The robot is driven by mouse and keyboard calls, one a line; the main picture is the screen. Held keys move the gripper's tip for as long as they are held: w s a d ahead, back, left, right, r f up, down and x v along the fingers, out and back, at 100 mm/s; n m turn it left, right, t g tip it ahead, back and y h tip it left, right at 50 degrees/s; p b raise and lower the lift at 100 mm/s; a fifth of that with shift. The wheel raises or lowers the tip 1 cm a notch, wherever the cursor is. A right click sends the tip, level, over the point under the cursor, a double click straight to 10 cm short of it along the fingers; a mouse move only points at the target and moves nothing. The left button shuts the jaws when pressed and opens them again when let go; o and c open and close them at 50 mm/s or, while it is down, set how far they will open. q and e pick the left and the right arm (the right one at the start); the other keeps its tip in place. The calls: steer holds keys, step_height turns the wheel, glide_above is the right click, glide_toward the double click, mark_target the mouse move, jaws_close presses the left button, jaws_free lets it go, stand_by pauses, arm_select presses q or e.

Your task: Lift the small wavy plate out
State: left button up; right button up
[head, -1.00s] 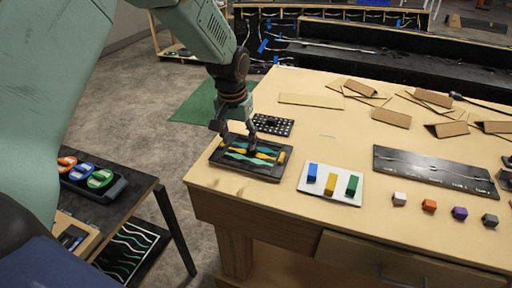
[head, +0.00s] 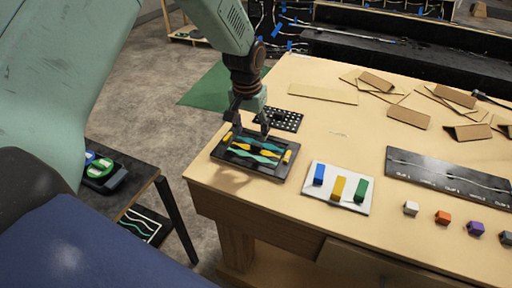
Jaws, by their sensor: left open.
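A black tray (head: 226,160) sits near the left corner of the wooden table. Wavy teal and yellow strips (head: 256,150) lie in it, with small yellow pieces at its two ends. I cannot tell for certain which wavy piece is the small plate. My left gripper (head: 250,130) comes down from above at the tray's far side. Its two fingers are apart, with nothing seen between them. Whether the fingertips touch the tray is unclear. My right gripper is not in view.
A dotted black plate (head: 288,121) lies just behind the tray. A white board (head: 325,197) with blue, yellow and green blocks lies to its right. Small cubes (head: 442,217) and a long black panel (head: 450,180) lie farther right. A dark side table (head: 129,187) stands left, below.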

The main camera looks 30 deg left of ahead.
mark_target(257, 144)
arm_select(q)
steer(key=shift+d+f, duration=0.1)
steer(key=shift+f, duration=0.4)
steer(key=f, duration=0.1)
steer(key=w+f, duration=0.1)
steer(key=d+f, duration=0.1)
steer(key=shift+w+f+p, duration=0.2)
steer(key=shift+f+p, duration=0.05)
steer(key=shift+p, duration=0.15)
steer(key=shift+w+f, duration=0.1)
steer(key=shift+f, duration=0.2)
steer(key=shift+a+f, duration=0.15)
steer(key=shift+s+a, duration=0.15)
steer(key=shift+s, duration=0.1)
steer(key=shift+r, duration=0.2)
steer(key=shift+c, duration=0.5)
steer(key=shift+w+d+f, duration=0.15)
steer(key=shift+w+d, duration=0.1)
steer(key=c, duration=0.4)
steer(key=shift+a, duration=0.1)
steer(key=c, duration=0.3)
steer(key=shift+s+a, duration=0.1)
steer(key=shift+s, duration=0.1)
steer(key=c, duration=0.3)
jaws_close()
steer(key=shift+w, duration=0.15)
